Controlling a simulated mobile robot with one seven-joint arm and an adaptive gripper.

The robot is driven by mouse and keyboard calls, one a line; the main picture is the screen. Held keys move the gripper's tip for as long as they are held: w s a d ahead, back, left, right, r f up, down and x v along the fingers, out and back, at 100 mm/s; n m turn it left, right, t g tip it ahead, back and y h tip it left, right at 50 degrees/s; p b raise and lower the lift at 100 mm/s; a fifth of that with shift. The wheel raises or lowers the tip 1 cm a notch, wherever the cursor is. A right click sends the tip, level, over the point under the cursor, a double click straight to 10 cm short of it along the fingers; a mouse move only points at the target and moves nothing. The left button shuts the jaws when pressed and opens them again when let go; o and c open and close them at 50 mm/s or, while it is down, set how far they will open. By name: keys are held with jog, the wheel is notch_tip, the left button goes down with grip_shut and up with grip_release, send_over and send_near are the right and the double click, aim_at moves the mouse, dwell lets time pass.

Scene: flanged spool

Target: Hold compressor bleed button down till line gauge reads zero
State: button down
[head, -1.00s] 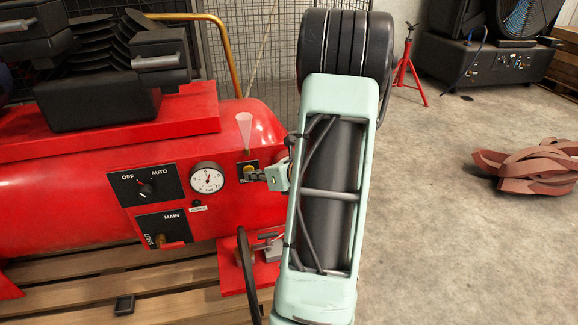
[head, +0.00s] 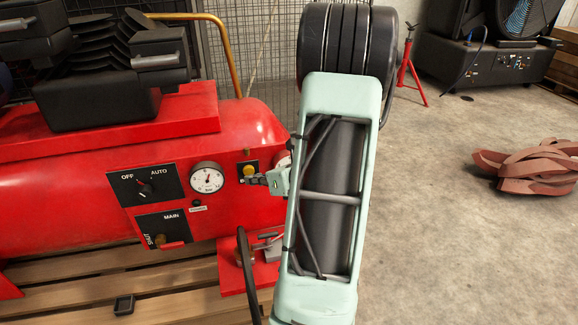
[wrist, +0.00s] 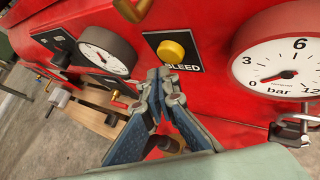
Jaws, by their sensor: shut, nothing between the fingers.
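The yellow bleed button (head: 250,170) is on a black plate on the red compressor; it also shows in the wrist view (wrist: 171,51), above the word BLEED. My gripper (head: 248,181) is shut and empty. Its fingertips (wrist: 166,73) are just below the button in the wrist view, and the whole button face is in sight, clear of them. A large bar gauge (wrist: 285,68) is at the right in the wrist view, its needle close to 0. A smaller gauge (head: 207,178) sits left of the button, its needle pointing roughly up. No label shows which is the line gauge.
An OFF/AUTO switch panel (head: 145,185) and a MAIN valve panel (head: 164,229) are left of the gauge. A small clamp (wrist: 297,132) is beside the large gauge. A pallet (head: 110,265) lies under the compressor. Open concrete floor (head: 450,230) lies to the right.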

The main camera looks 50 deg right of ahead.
jog(key=s+a, duration=0.1)
jog(key=s, duration=0.2)
jog(key=s+a, duration=0.1)
jog(key=shift+s+a+b, duration=0.15)
jog(key=shift+a+b, duration=0.15)
jog(key=shift+a, duration=0.05)
dwell(0.5)
